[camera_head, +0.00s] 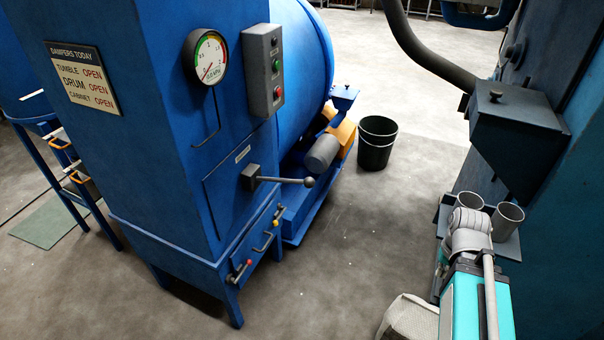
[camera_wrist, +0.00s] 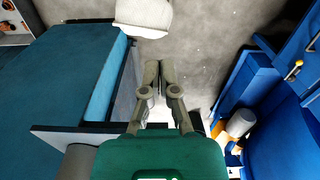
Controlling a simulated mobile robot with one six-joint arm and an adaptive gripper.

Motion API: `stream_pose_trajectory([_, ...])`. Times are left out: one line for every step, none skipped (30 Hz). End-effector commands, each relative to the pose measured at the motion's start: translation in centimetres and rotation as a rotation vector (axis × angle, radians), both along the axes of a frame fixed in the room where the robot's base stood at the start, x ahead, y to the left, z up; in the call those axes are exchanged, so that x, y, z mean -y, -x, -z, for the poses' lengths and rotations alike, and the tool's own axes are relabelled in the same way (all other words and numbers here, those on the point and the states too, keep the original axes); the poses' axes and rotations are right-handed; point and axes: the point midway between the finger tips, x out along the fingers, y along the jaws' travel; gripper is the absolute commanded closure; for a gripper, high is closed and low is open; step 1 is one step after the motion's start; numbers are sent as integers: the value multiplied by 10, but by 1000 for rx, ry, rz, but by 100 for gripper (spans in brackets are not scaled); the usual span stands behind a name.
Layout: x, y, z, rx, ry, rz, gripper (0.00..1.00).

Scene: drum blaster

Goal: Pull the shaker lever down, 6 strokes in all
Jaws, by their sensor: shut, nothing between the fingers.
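The shaker lever is most likely the grey lever (camera_head: 285,181) with a round ball knob. It sticks out to the right, nearly level, from a dark block on the front of the blue cabinet (camera_head: 185,130). In the wrist view my gripper (camera_wrist: 160,68) has its two fingers together, with nothing between them. It hangs over the floor, apart from the blue cabinet at the right. I cannot make out the shaker lever in the wrist view. In the head view my arm is at the lower right, well away from the lever, and my fingers cannot be made out.
Lower handles with red and yellow knobs (camera_head: 273,225) sit below the lever. A gauge (camera_head: 206,58) and button box (camera_head: 263,70) are above. A black bucket (camera_head: 376,143) stands behind. A teal machine (camera_wrist: 50,80) is close left of my gripper. Floor between is clear.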

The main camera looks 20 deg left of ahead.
Motion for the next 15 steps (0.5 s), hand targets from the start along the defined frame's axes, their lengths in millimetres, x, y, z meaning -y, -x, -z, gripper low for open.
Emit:
stream_pose_trajectory([0,0,0,0,0,0,100])
stream_pose_trajectory([0,0,0,0,0,0,100])
stream_pose_trajectory([0,0,0,0,0,0,100])
stream_pose_trajectory([0,0,0,0,0,0,100])
stream_pose_trajectory([0,0,0,0,0,0,100])
stream_pose_trajectory([0,0,0,0,0,0,100])
stream_pose_trajectory([0,0,0,0,0,0,100])
stream_pose_trajectory([0,0,0,0,0,-1,100])
stream_pose_trajectory([-1,-1,-1,1,0,-5,100])
stream_pose_trajectory([-2,-2,-2,1,-1,-9,100])
stream_pose_trajectory([-3,-4,-3,2,-1,-15,100])
stream_pose_trajectory([-5,-6,-5,3,-2,-27,100])
stream_pose_trajectory([-8,-8,-7,5,-3,-37,100])
stream_pose_trajectory([-11,-11,-10,6,-4,-50,100])
stream_pose_trajectory([-15,-16,-13,9,-5,-73,100])
